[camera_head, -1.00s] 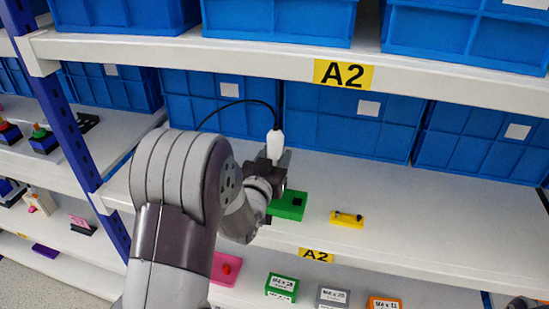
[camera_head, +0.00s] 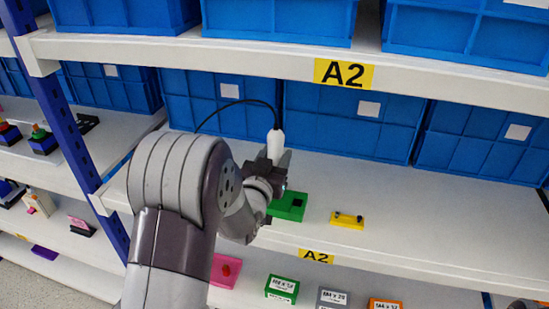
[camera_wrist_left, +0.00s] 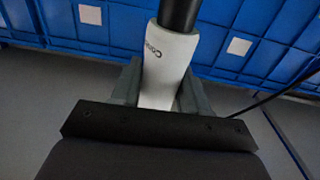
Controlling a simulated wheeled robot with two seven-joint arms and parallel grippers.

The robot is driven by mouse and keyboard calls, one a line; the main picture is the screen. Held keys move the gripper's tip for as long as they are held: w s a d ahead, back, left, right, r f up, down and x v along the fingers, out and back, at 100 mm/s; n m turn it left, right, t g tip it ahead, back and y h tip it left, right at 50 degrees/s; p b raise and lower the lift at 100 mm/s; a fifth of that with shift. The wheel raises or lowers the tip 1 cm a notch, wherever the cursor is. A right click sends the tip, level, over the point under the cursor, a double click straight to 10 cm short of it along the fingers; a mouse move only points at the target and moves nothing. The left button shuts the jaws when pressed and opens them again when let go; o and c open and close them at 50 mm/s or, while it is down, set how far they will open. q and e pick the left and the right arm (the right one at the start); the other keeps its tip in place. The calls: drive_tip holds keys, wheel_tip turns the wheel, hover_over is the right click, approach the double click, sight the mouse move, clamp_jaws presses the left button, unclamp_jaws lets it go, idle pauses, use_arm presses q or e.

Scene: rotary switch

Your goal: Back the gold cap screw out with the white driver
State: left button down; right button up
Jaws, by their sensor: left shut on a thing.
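My left gripper (camera_head: 268,168) is shut on the white driver (camera_head: 276,146), which stands upright with a black cable looping from its top to the left. The left wrist view shows the driver (camera_wrist_left: 168,65) between the two grey fingers of the gripper (camera_wrist_left: 158,88). The driver's lower end and tip are hidden behind the gripper. A green block (camera_head: 290,206) with a dark square recess lies on the shelf just right of and below the gripper, partly covered by it. I cannot make out the gold cap screw. My right gripper is not in view.
A yellow block (camera_head: 347,220) with two dark spots lies to the right on the white shelf (camera_head: 430,215). Blue bins (camera_head: 345,125) line the back. The shelf's right side is clear.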

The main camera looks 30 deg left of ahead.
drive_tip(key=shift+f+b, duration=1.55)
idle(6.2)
